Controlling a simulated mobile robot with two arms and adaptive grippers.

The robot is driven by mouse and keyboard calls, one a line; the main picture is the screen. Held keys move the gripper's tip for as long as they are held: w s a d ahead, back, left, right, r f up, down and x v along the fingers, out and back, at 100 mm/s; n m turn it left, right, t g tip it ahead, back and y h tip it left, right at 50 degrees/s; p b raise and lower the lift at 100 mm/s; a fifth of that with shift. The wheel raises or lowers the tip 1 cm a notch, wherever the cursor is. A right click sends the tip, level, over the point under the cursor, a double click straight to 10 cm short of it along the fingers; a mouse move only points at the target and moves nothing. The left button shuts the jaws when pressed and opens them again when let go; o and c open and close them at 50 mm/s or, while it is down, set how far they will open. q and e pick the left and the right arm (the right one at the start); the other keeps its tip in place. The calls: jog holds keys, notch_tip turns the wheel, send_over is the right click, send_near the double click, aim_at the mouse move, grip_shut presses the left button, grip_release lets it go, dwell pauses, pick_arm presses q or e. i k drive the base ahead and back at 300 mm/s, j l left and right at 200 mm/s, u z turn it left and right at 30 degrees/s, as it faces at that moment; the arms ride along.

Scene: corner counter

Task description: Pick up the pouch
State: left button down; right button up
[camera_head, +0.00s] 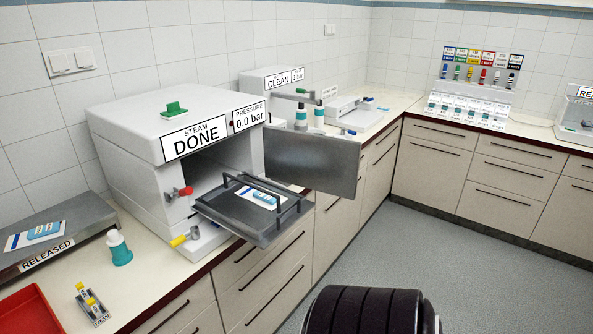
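A white and blue pouch (264,198) lies flat on a dark metal tray (243,222) with raised handles. The tray sticks out of the open chamber of the white steam unit (133,140), whose sign reads DONE and 0.0 bar. Another white and blue pouch (36,236) lies on the grey surface marked RELEASED (66,219) at the left. Neither of my grippers shows in this view, so nothing is seen touching either pouch.
The unit's grey door (312,160) stands open to the right of the tray. A red lever (181,193) and a yellow lever (184,237) are at its front. A teal and white bottle (119,248), small NEW-labelled items (93,304) and a red tray (30,312) are at left.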

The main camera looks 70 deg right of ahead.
aim_at(264, 200)
jog(key=z, duration=1.9)
jog(key=i+l, duration=0.1)
jog(key=i+l+u, duration=0.4)
jog(key=i+l, duration=0.5)
jog(key=l+u, duration=0.1)
jog(key=u, duration=0.15)
jog(key=l+u, duration=1.15)
